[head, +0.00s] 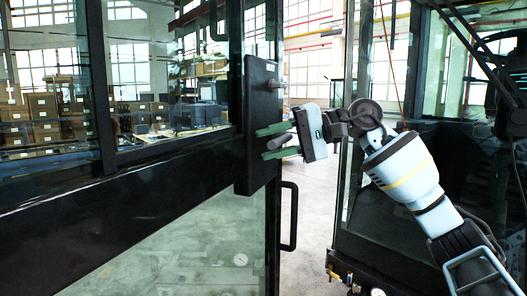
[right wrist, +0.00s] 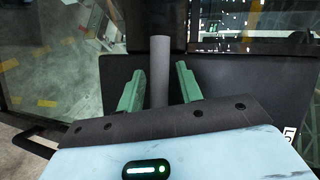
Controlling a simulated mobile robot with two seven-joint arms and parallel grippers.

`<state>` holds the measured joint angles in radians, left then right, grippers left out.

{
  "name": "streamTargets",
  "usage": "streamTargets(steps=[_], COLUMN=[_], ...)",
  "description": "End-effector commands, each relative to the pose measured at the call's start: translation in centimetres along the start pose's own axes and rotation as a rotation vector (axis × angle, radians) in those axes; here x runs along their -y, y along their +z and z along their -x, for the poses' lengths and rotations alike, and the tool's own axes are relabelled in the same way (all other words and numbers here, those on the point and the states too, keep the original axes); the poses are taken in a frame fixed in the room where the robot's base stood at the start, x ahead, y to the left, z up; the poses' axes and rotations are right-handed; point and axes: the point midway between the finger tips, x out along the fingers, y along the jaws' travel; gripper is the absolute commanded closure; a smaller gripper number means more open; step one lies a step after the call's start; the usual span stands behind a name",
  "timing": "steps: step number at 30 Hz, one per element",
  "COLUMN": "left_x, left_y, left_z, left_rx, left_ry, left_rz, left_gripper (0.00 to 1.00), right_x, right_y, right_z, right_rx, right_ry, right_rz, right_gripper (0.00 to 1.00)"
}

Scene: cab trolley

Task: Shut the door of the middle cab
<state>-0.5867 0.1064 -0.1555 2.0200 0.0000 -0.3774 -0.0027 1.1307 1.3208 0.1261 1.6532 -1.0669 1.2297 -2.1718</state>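The cab door (head: 120,170) fills the left of the head view, with a black frame and glass panes. It stands open, with a gap to the cab post on the right. A black lock plate (head: 262,95) on its edge carries a grey bar handle (head: 290,141). My right gripper (head: 270,142) is at this handle, its green fingers above and below the bar. In the right wrist view the handle (right wrist: 160,70) stands between the fingers of the gripper (right wrist: 159,85), with gaps on both sides. My left gripper is not in view.
A black pull handle (head: 289,215) sticks out from the door edge below the lock plate. A dark cab frame with glass (head: 385,180) stands at the right, behind my right arm. Bare floor (head: 312,215) shows in the gap. Shelves with boxes (head: 40,115) are far behind the glass.

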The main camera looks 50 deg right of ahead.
Motion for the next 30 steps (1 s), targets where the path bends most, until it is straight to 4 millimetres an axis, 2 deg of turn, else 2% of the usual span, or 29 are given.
streamTargets(steps=[15,29,30], left_x=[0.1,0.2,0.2], left_y=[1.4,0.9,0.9], left_z=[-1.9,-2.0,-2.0], left_rx=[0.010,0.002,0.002], left_ry=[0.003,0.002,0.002], left_rz=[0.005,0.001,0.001], left_gripper=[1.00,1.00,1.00], right_x=[0.0,0.2,0.2], right_y=[1.6,1.7,1.7], right_z=[2.3,2.5,2.5], right_rx=[0.001,0.000,0.001], right_ry=[-0.001,-0.004,-0.004], right_rz=[0.000,0.001,0.001], right_gripper=[0.62,0.62,0.65])
